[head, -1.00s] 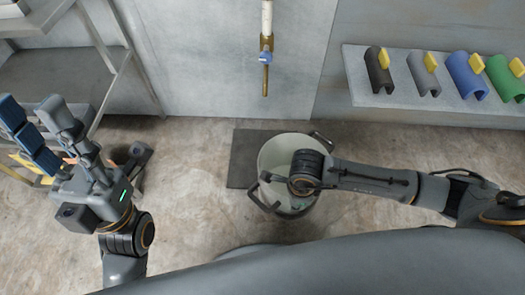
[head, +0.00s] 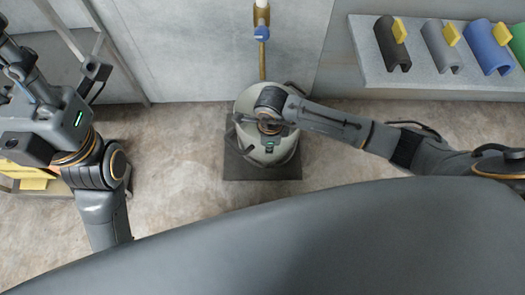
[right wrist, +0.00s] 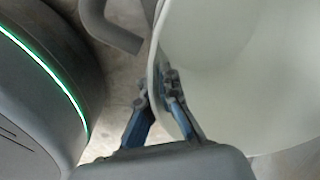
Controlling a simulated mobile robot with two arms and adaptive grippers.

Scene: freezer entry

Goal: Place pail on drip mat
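The pale pail (head: 285,151) is in the middle of the head view, over the dark drip mat (head: 262,173). The mat shows along the pail's near side and at its sides. I cannot tell whether the pail's base touches it. My right gripper (right wrist: 168,88) is shut on the pail's wall at the rim, one finger outside and one inside, as the right wrist view shows. In the head view my right wrist covers part of the pail. My left gripper (head: 12,65) is at the left edge, away from the pail, with its fingers partly cut off.
A tap pipe with a blue handle (head: 262,33) hangs on the wall just behind the pail. A shelf (head: 375,77) at the right carries several coloured half-round pieces with yellow tags. A metal rack (head: 125,75) stands at the left. The floor around the mat is clear.

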